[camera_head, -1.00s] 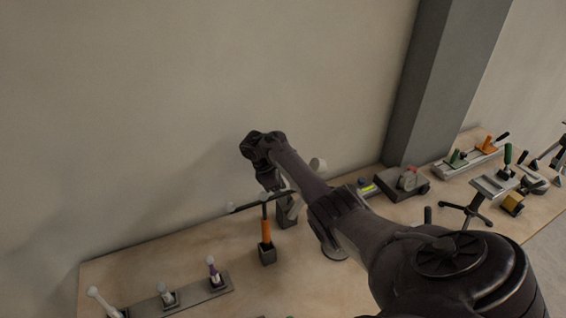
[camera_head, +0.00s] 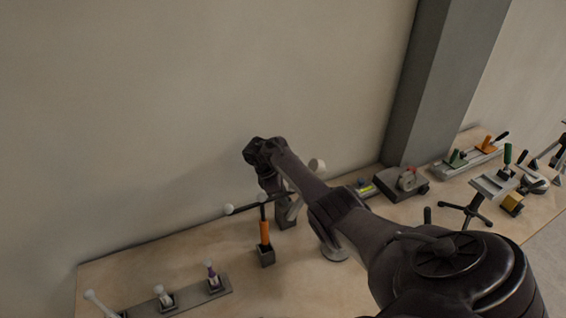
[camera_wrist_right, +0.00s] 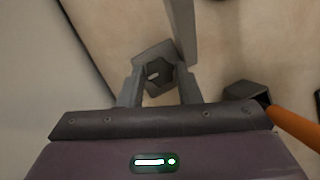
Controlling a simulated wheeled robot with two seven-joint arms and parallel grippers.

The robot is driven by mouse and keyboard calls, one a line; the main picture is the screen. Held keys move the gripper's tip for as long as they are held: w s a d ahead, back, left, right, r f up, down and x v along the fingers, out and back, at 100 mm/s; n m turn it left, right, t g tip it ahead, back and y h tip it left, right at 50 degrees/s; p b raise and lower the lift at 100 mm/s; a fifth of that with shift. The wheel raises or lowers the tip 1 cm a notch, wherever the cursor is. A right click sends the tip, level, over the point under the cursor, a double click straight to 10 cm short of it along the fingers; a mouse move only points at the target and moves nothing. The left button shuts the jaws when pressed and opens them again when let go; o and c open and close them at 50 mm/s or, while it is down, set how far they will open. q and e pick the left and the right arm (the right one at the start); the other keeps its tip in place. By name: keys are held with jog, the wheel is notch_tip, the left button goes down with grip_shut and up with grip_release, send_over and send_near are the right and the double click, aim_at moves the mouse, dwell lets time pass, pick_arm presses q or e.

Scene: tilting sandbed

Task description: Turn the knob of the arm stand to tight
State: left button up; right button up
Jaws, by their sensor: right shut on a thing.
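The arm stand (camera_head: 286,221) stands on the wooden bench near the wall, a dark grey post with a thin dark bar and a white ball at the bar's left end. In the right wrist view its dark star-shaped knob (camera_wrist_right: 158,77) sits between the two fingers of my right gripper (camera_wrist_right: 158,92), which is shut on it. In the head view my right gripper (camera_head: 281,203) reaches down to the top of the stand and the knob is hidden. Which setting the knob is at cannot be read. My left gripper is not in view.
An orange-handled tool (camera_head: 264,232) stands in a dark block (camera_head: 266,257) just left of the stand. A rack (camera_head: 190,298) with white-tipped tools lies at the front left. A grey device (camera_head: 403,184) and several clamps and fixtures fill the right. The wall rises close behind.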

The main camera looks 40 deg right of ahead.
jog(key=shift+m, duration=0.3)
jog(key=m+y+b, duration=0.1)
jog(key=m, duration=0.1)
jog(key=shift+w+d+f+m+g+b, duration=0.1)
jog(key=shift+m+g+b, duration=0.2)
jog(key=shift+b, duration=0.05)
jog(key=shift+d+m+g+y+b, duration=0.1)
jog(key=shift+m+g+y+b, duration=0.25)
jog(key=shift+m+b, duration=0.7)
jog(key=shift+m, duration=0.35)
jog(key=o, duration=1)
jog(key=shift+c, duration=0.2)
jog(key=shift+r+p, duration=0.25)
jog(key=shift+p, duration=0.1)
